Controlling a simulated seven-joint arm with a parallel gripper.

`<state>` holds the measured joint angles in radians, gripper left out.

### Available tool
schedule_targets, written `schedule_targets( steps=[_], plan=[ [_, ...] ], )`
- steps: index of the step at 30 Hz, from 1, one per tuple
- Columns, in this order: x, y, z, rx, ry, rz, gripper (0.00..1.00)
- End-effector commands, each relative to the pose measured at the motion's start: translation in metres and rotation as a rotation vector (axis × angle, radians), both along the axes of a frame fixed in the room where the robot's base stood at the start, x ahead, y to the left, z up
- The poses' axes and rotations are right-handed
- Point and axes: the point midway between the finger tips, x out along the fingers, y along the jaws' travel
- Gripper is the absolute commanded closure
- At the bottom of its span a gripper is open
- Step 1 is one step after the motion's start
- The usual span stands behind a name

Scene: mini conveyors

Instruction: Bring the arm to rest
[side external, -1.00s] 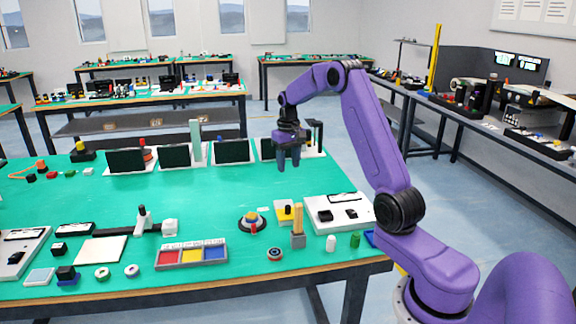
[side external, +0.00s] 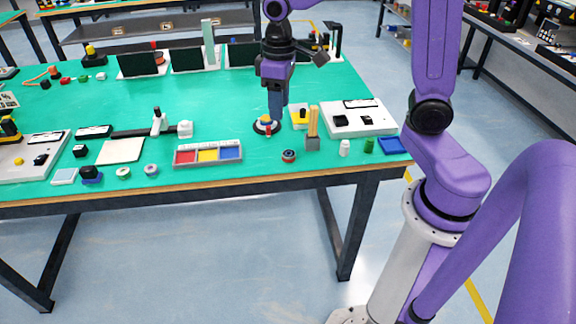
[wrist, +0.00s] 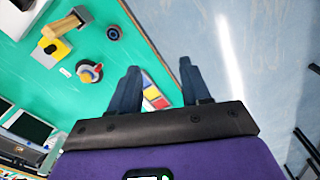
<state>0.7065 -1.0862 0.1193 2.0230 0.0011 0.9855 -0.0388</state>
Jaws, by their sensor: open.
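My gripper (side external: 276,104) points downward above the green table (side external: 335,82) in the side external view. In the wrist view its two dark fingers (wrist: 160,68) stand apart with nothing held between them. I cannot tell the exact height. In the wrist view this round piece (wrist: 88,74) lies left of the fingers, clear of them. My arm's upper part runs out of the top of the side external view.
A tray with red, yellow and blue compartments (side external: 208,164) lies left of the gripper. Dark screens (side external: 187,60) line the back.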

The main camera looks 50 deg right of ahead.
Motion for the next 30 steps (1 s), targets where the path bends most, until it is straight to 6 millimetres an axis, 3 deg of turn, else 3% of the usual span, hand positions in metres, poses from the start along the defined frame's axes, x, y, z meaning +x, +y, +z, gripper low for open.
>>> schedule_targets(
  steps=[3,9,18,24,30],
  plan=[
    [-0.039,0.021,0.002,0.002,-0.004,0.12,0.53],
    [-0.104,0.038,0.001,0.005,-0.008,0.311,0.53],
    [-0.19,0.036,-0.008,0.01,-0.011,0.576,0.53],
    [-0.217,0.029,-0.012,0.013,-0.012,0.666,0.53],
    [-0.221,0.027,-0.014,0.012,-0.011,0.681,0.53]
  ],
)
